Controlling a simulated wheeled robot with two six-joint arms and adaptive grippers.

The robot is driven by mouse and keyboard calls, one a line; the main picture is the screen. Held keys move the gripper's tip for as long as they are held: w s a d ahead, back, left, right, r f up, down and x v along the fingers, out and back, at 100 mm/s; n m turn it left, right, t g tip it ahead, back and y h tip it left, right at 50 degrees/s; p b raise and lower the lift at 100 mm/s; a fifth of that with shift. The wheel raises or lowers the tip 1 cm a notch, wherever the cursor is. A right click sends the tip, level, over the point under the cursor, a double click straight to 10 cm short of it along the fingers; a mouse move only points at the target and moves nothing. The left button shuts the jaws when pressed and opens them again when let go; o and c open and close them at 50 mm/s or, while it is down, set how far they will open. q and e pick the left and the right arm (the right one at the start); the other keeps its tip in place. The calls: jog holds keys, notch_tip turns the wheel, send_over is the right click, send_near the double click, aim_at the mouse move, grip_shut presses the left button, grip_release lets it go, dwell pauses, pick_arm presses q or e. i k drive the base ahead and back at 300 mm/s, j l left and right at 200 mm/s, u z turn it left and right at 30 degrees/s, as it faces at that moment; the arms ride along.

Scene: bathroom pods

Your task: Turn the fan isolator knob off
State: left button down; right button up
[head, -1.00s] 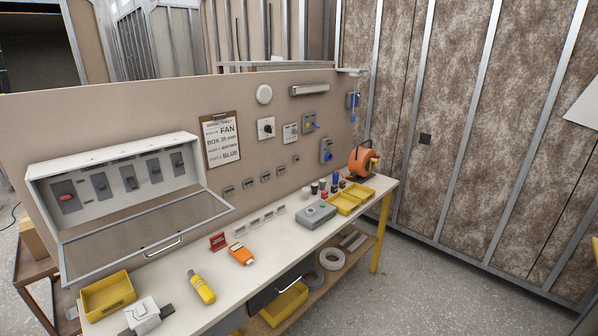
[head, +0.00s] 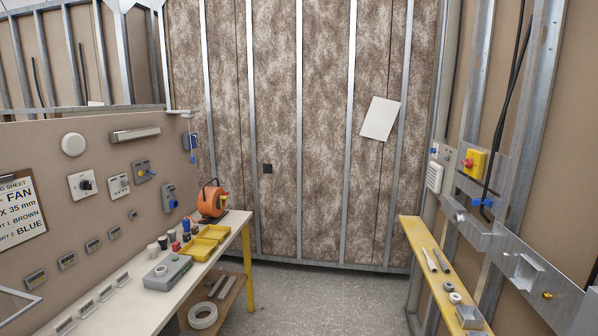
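A white square plate with a black rotary knob (head: 86,185) is fixed to the beige board above the bench at the left. A yellow box with a red knob (head: 469,162) is mounted on the metal framing at the right. No readable label shows which of the two is the fan isolator, and the knob positions are too small to read. A clipboard sheet (head: 17,212) with the word FAN hangs at the left edge, partly cut off. Neither of my grippers is in view.
The white bench (head: 122,293) at left holds a grey box (head: 167,273), yellow bins (head: 203,248) and an orange reel (head: 211,200). A narrow yellow shelf (head: 421,246) with small tools stands at right. The grey floor (head: 300,303) between them is clear.

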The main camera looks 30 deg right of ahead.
aim_at(468, 163)
jog(key=z, duration=2.25)
jog(key=i+j, duration=1.35)
jog(key=j, duration=0.2)
